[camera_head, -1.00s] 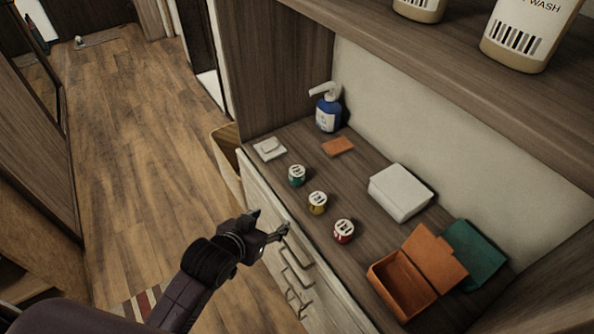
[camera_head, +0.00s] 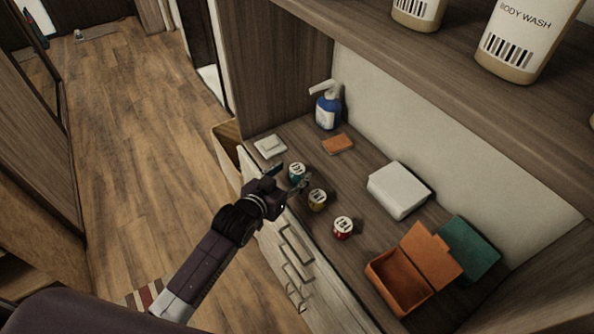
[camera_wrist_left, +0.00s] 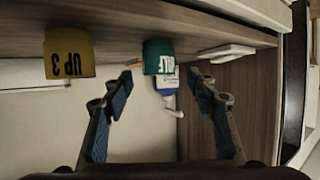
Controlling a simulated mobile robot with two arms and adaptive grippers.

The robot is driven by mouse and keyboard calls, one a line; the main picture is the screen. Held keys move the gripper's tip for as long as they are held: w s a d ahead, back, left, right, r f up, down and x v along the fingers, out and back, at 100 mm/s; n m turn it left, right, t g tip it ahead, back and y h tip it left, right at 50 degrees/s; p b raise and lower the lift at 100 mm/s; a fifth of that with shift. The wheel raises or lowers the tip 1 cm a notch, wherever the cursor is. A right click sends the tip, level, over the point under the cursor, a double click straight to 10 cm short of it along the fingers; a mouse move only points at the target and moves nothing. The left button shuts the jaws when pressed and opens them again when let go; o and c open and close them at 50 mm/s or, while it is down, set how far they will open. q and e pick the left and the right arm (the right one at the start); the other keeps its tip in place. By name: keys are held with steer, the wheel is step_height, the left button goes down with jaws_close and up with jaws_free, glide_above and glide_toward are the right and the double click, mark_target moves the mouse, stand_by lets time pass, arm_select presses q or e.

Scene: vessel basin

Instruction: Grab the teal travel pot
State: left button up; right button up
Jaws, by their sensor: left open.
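The teal travel pot (camera_head: 296,170), with a pale marked lid, stands on the wooden counter in the head view. My left gripper (camera_head: 290,179) is open at its near side, partly covering its lower body. In the left wrist view, which looks upside down, the teal pot (camera_wrist_left: 158,56) appears between the two blue-padded fingers of the open left gripper (camera_wrist_left: 160,84), a little beyond their tips. I cannot tell whether a finger touches it. My right gripper is not in view.
A yellow pot (camera_head: 317,200) stands close to the teal one, with a red pot (camera_head: 343,228) farther right. A blue pump bottle (camera_head: 327,110), orange block (camera_head: 337,144) and white dish (camera_head: 270,147) are behind. Drawer handles (camera_head: 295,255) stick out below the counter edge.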

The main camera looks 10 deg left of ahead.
arm_select(q)
steer(key=shift+x, duration=1)
steer(key=shift+w+d+f, duration=0.1)
steer(key=shift+w+f, duration=0.1)
steer(key=shift+w, duration=0.1)
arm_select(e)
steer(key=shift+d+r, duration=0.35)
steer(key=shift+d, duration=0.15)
arm_select(q)
steer(key=shift+c, duration=0.5)
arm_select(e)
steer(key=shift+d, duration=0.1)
arm_select(q)
steer(key=c, duration=0.9)
steer(key=shift+c, duration=0.2)
